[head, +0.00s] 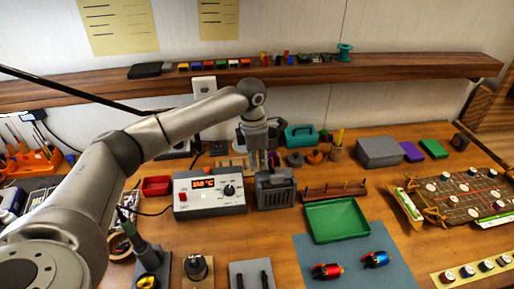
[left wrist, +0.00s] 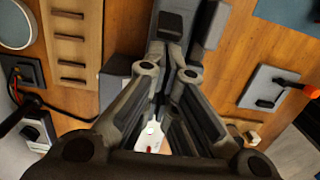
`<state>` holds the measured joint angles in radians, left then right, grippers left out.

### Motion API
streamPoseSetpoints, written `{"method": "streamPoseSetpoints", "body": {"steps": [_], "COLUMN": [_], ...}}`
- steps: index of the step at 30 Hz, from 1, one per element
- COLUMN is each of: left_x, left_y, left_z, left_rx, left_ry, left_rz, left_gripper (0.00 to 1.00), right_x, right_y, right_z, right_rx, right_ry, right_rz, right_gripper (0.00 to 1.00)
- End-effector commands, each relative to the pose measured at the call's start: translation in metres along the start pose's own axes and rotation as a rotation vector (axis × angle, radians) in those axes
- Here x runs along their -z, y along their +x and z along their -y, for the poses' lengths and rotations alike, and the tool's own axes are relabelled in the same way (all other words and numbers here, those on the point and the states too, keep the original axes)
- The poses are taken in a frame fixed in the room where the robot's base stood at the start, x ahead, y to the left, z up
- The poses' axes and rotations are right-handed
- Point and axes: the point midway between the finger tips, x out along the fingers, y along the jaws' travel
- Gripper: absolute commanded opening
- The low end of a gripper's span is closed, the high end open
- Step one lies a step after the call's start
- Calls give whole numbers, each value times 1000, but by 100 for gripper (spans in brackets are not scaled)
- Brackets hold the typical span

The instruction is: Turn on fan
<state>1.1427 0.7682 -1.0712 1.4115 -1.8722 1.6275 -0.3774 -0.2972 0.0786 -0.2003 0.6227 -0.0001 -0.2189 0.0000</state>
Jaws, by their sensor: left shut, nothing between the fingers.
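The fan looks to be the small dark grey box with a slotted top (head: 274,197), standing on the wooden bench right of the soldering station. My left gripper (head: 262,166) points down at the fan's back edge, just above or behind its top. I cannot tell if it touches. Its fingers are together and hold nothing. In the left wrist view, the dark fingers of my left gripper (left wrist: 170,72) fill the middle, with dark grey shapes beyond them that I cannot tell apart clearly. The fan's switch is not clearly visible. My right gripper is not in view.
The soldering station (head: 208,193) with a lit orange display is close on the left. A green tray (head: 337,221) lies to the right and a wooden rack with pegs (head: 334,192) is behind it. A teal case (head: 300,135) stands behind. Bare bench shows farther right.

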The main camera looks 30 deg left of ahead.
Motion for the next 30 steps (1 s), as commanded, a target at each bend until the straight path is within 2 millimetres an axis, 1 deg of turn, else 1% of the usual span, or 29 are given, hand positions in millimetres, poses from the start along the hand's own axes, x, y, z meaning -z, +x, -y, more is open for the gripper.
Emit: {"method": "streamPoseSetpoints", "body": {"steps": [3,6,16,30], "left_x": [0,0,0,-4], "left_y": [6,9,8,5], "left_z": [0,0,0,0], "left_rx": [0,-1,-1,-1], "left_ry": [0,0,0,0], "left_rz": [-1,-1,0,0], "left_gripper": [0,0,0,0], "right_x": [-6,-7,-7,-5], "right_y": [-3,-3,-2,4], "right_z": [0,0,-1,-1], "right_rx": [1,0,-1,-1], "right_ry": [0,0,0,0], "right_rz": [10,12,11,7], "right_gripper": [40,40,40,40]}}
